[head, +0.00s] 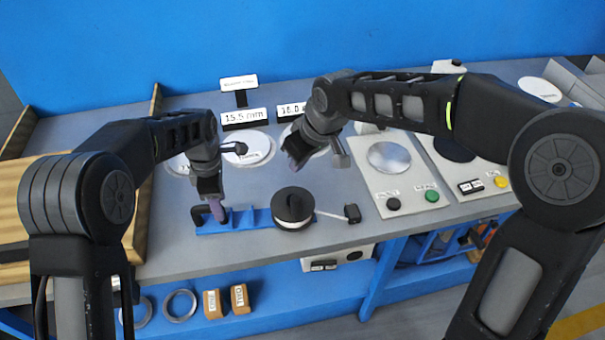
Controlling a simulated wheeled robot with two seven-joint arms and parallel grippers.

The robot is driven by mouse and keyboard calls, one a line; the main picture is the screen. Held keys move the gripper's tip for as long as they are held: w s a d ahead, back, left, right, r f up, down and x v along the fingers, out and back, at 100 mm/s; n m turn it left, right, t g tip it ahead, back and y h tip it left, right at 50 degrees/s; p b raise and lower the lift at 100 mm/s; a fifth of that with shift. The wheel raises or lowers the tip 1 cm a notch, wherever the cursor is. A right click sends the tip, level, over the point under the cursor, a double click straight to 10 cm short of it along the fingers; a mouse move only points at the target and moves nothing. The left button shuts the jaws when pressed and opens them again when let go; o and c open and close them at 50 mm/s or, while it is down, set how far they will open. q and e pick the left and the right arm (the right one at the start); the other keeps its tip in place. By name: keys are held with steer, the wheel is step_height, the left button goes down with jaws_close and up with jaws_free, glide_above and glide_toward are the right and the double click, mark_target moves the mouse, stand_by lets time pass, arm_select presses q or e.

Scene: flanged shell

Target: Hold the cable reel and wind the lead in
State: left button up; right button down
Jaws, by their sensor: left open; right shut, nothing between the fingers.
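The cable reel (292,207) is a round drum with a dark top and pale rim, with a small dark knob on top. It sits at the right end of a blue base (252,219) on the grey bench. A dark handle (197,215) stands at the base's left end. My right gripper (294,160) is shut and empty, above and behind the reel.
White panels with buttons (403,197) stand to the right. Label stands (245,118) and white discs (250,148) lie behind. A wooden tray (148,190) is at the left. Rings (180,305) and wooden blocks (240,299) lie on the lower shelf.

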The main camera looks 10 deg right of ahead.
arm_select(q)
step_height(320, 180, up, 8)
steer(key=shift+f, duration=0.2)
stand_by(0.5)
